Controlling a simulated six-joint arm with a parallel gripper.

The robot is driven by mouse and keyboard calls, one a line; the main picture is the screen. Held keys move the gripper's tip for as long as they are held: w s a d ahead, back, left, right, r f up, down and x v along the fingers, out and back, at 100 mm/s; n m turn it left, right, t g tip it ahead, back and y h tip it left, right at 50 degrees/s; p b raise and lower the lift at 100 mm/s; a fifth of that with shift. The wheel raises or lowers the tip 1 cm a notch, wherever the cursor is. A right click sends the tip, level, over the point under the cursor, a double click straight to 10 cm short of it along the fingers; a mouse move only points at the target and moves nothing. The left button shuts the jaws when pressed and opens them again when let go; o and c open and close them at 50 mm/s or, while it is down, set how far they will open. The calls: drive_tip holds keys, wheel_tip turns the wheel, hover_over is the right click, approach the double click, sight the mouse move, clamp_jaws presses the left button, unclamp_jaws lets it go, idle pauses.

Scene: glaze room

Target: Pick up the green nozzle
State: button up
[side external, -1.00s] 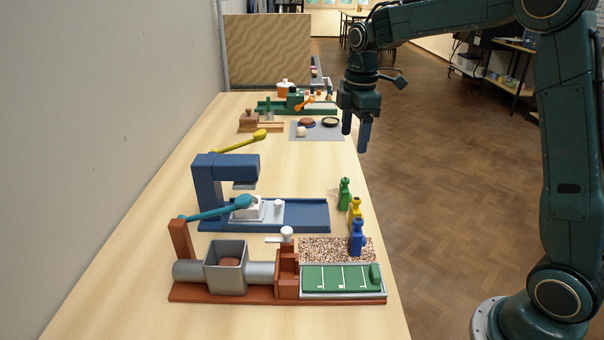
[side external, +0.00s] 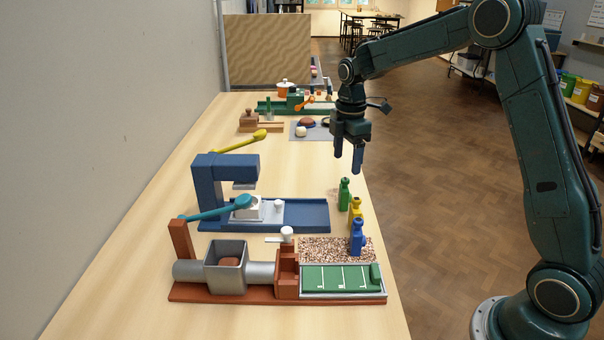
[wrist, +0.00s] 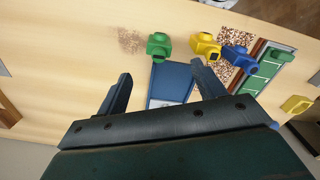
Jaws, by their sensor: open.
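The green nozzle (side external: 344,194) stands upright near the right edge of the table, beyond a yellow one (side external: 355,212) and a blue one (side external: 357,237) in a row. In the wrist view the green nozzle (wrist: 158,46) shows beyond my fingertips, with the yellow (wrist: 205,46) and blue (wrist: 238,58) ones to its right. My gripper (side external: 348,164) is open and empty, pointing down. It hangs above and beyond the green nozzle, apart from it. In the wrist view my gripper's two fingers (wrist: 160,72) are spread wide.
A blue press (side external: 225,175) with a teal lever and a blue base stands left of the nozzles. A brown-based device with a green panel (side external: 340,278) is in front. A speckled patch (side external: 320,250) lies beside the blue nozzle. Bare table surrounds the green nozzle's far side.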

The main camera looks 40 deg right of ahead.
sight(346, 179)
drive_tip(key=shift+f, duration=1.95)
drive_tip(key=shift+d+f, duration=0.15)
drive_tip(key=shift+f, duration=2.45)
drive_tip(key=c, duration=1.1)
drive_tip(key=shift+r, duration=0.25)
wheel_tip(346, 179, up, 20)
drive_tip(key=shift+f, duration=0.2)
